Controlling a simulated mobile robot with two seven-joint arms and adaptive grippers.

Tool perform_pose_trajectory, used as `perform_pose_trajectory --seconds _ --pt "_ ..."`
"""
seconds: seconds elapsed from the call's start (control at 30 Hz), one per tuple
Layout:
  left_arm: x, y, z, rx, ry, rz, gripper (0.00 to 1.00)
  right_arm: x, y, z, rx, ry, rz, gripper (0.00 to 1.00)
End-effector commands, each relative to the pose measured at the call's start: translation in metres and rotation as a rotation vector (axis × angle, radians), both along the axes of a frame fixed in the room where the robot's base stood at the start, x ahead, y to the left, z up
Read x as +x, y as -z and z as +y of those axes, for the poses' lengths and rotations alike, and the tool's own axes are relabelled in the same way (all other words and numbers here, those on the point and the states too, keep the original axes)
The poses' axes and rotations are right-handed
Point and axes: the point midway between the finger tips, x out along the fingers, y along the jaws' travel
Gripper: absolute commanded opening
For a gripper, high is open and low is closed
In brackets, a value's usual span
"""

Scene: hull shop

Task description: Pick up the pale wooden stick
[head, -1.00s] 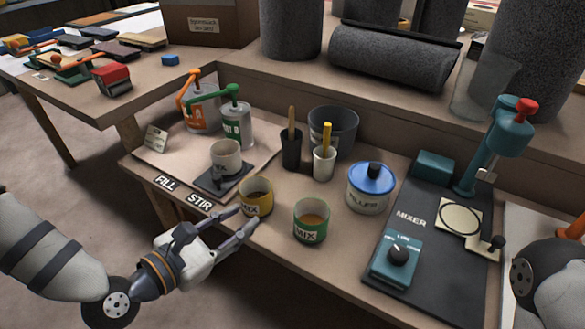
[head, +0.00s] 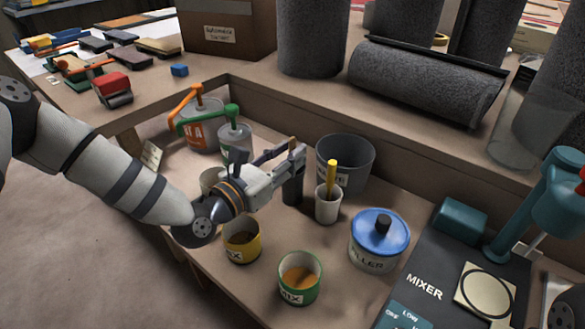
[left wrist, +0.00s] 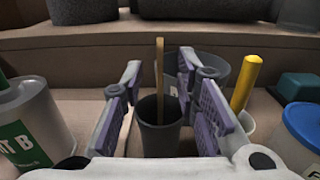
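The pale wooden stick (left wrist: 160,72) stands upright in a dark cup (left wrist: 159,128) in the left wrist view. My left gripper (head: 284,156) is open, with its fingers reaching over the bench toward the cup. In the left wrist view one finger shows on each side of the stick, with gaps between; whether either touches it I cannot tell. In the head view the gripper hides most of the stick, and the dark cup (head: 292,190) shows just below the fingers. My right gripper is out of view.
A white cup with a yellow stick (head: 327,205) stands just right of the dark cup, before a grey bucket (head: 345,165). Pump cans (head: 235,142) stand left.

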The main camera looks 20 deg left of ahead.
Motion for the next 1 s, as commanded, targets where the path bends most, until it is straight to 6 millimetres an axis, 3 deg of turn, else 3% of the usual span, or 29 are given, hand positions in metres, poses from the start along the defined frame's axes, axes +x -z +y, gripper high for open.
perform_pose_trajectory --seconds 0.13,0.33,0.47,0.5,0.87,1.0 --pt "0.016 0.000 -0.006 0.001 0.000 0.000 0.28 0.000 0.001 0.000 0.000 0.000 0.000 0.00" --pt "0.017 0.001 -0.006 0.000 0.000 0.000 0.28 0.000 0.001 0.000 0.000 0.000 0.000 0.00" --pt "0.017 0.001 -0.006 0.000 0.000 0.000 0.02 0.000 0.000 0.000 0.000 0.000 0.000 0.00" --pt "0.017 0.001 -0.006 0.000 0.000 0.000 0.00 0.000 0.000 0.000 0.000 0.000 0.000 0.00" --pt "0.017 -0.002 -0.006 0.001 -0.001 -0.001 0.00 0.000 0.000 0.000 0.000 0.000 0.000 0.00" --pt "0.017 -0.032 -0.005 -0.002 -0.001 -0.006 0.00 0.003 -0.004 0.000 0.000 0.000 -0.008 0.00"
